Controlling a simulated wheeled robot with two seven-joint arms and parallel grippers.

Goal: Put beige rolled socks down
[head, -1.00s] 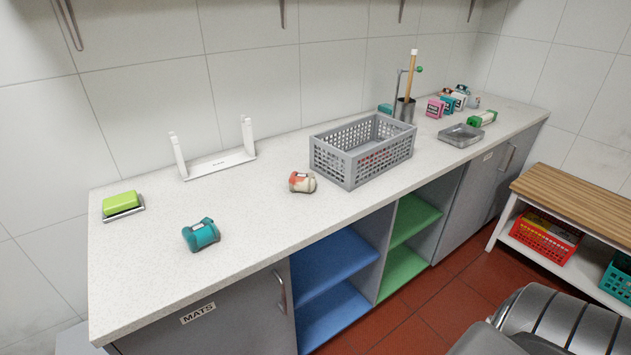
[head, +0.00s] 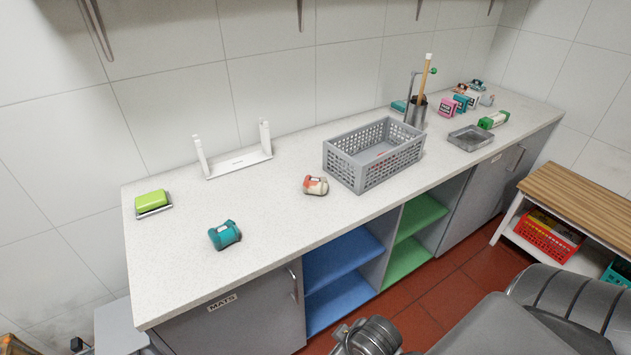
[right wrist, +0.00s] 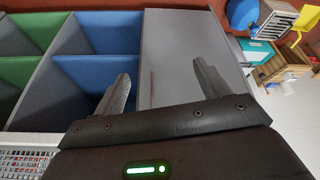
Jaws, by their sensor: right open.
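The beige rolled socks (head: 315,186) lie on the speckled white counter (head: 270,225), just left of the grey basket. They have an orange-red patch and a light label. Nothing is touching them. My right gripper (right wrist: 158,85) is open and empty in the right wrist view. Blue and green shelf compartments and a grey panel lie beyond its fingers. In the head view only dark parts of my right arm show at the bottom right, and its fingers are out of frame. My left gripper is in neither view.
Teal rolled socks (head: 225,235) lie at the front left of the counter. A grey perforated basket (head: 358,170), a white rack (head: 238,165), a green sponge (head: 151,200) on a tray and a grey tray (head: 471,140) stand around. The counter between the rolled socks is clear.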

